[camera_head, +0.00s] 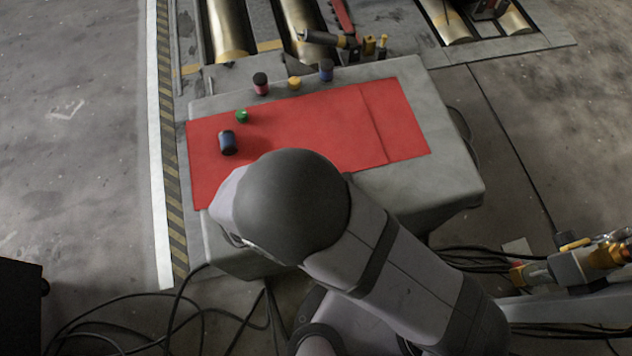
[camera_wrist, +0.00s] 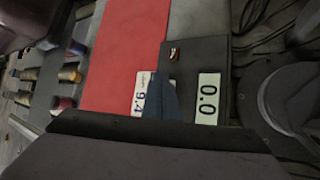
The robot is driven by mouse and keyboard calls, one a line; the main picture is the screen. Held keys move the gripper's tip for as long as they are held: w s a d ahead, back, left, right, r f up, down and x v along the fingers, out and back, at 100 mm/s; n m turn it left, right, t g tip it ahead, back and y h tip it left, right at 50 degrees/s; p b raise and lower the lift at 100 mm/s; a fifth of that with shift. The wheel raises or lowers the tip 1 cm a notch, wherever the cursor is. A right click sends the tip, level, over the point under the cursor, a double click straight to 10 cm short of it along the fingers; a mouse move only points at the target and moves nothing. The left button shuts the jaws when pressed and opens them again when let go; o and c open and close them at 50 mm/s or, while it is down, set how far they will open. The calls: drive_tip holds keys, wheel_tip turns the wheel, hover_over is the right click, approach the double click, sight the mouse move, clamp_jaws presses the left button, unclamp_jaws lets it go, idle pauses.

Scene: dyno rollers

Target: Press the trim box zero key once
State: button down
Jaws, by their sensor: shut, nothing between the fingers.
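In the wrist view a dark box (camera_wrist: 212,75), which looks like the trim box, lies beside the red mat (camera_wrist: 125,50). It bears a white readout (camera_wrist: 208,98) that reads 0.0. A small reddish-brown piece with a light edge (camera_wrist: 173,54) is near its far left corner; I cannot tell for sure that it is the zero key. A second white readout (camera_wrist: 138,92), seeming to read 9.4, is partly covered by my gripper. My gripper (camera_wrist: 158,88) is shut and empty, its tip over the box's left edge; contact is unclear. In the head view my arm hides gripper and box.
On the red mat in the head view are a dark blue cylinder (camera_head: 228,143) and a green piece (camera_head: 242,116). Several small spools, including a red-and-black one (camera_head: 261,84), stand behind it. The mat's right part is clear. Cables (camera_head: 110,320) lie on the floor.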

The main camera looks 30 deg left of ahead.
drive_tip(key=shift+r+p, duration=1.75)
drive_tip(key=shift+r, duration=0.65)
drive_tip(key=w+d+r+m+g+h, duration=0.25)
drive_tip(key=w+d+m, duration=0.2)
drive_tip(key=d, duration=0.45)
drive_tip(key=w+d+r+m+g+h, duration=0.1)
drive_tip(key=w+d+r+m+g, duration=0.2)
drive_tip(key=d+m, duration=0.4)
drive_tip(key=s+d+r+m+g+y, duration=0.1)
drive_tip(key=d+r+m+g+y, duration=0.1)
drive_tip(key=d+m, duration=0.55)
drive_tip(key=s+d+r+m+g+y, duration=0.1)
drive_tip(key=d+r+m+g+y, duration=0.15)
drive_tip(key=d+m, duration=0.5)
wheel_tip(320, 180, up, 22)
drive_tip(key=d+n+t+p, duration=0.1)
drive_tip(key=p, duration=2)
wheel_tip(320, 180, down, 48)
drive_tip(key=b, duration=4.7)
drive_tip(key=shift+d, duration=0.2)
